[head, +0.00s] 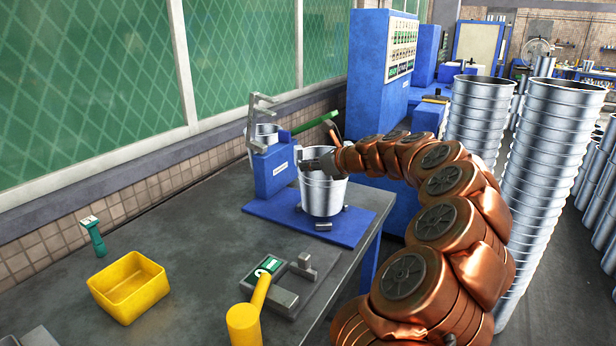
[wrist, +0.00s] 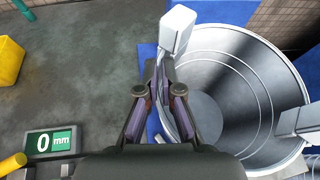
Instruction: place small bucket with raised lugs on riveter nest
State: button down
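The small bucket (head: 323,196) is a shiny metal pail, upright over the blue base plate (head: 362,224) in front of the blue riveter (head: 272,172). I cannot tell whether its bottom touches the plate. My gripper (head: 318,163) is at its rim. In the wrist view, the fingers (wrist: 160,84) are closed together on the near-left wall of the bucket (wrist: 262,78), and its inside is empty. Pale blocks that look like raised lugs stand at the rim, one at the upper left (wrist: 178,30) and one at the right (wrist: 298,121). The nest is not clearly visible under the bucket.
A yellow bin (head: 129,288), a green-handled tool (head: 93,236), a gauge with a green display (head: 268,266) and a yellow mallet (head: 244,322) lie on the bench. Tall pail stacks (head: 550,150) stand at the right.

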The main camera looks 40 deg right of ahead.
aim_at(315, 176)
jog(key=shift+w+d+f, duration=0.1)
jog(key=shift+w+f, duration=0.05)
jog(key=shift+f, duration=1.6)
jog(key=c, duration=1.3)
grip_release()
jog(key=shift+f, duration=0.1)
jog(key=b+v, duration=0.1)
jog(key=v, duration=1.1)
